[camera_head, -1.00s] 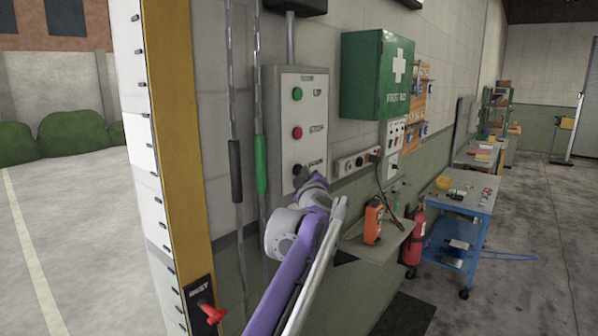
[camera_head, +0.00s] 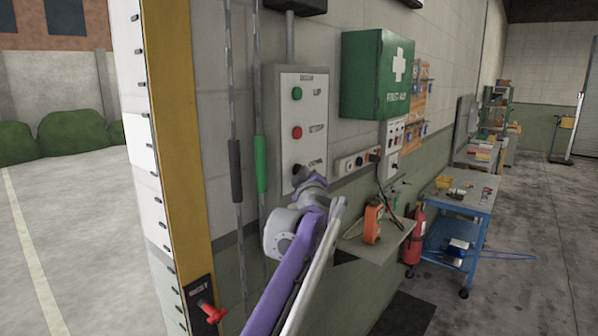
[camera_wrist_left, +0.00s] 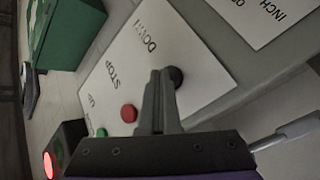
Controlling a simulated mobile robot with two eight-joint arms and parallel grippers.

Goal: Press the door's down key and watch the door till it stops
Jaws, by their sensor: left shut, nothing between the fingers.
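The door's key panel (camera_head: 318,140) hangs on the wall with a green UP key (camera_head: 297,94), a red STOP key (camera_head: 297,132) and a black DOWN key (camera_head: 296,169). My left gripper (camera_head: 306,178) is at the lower end of the panel, by the DOWN key. In the left wrist view my shut, empty fingers (camera_wrist_left: 160,76) point at the panel right beside the black DOWN key (camera_wrist_left: 177,77). I cannot tell whether they touch or press it. The doorway on the left shows the yard outside, with no door leaf visible in it. My right gripper is not in view.
A green first aid box (camera_head: 375,75), a small shelf (camera_head: 378,243) and a fire extinguisher (camera_head: 414,238) are to the right.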

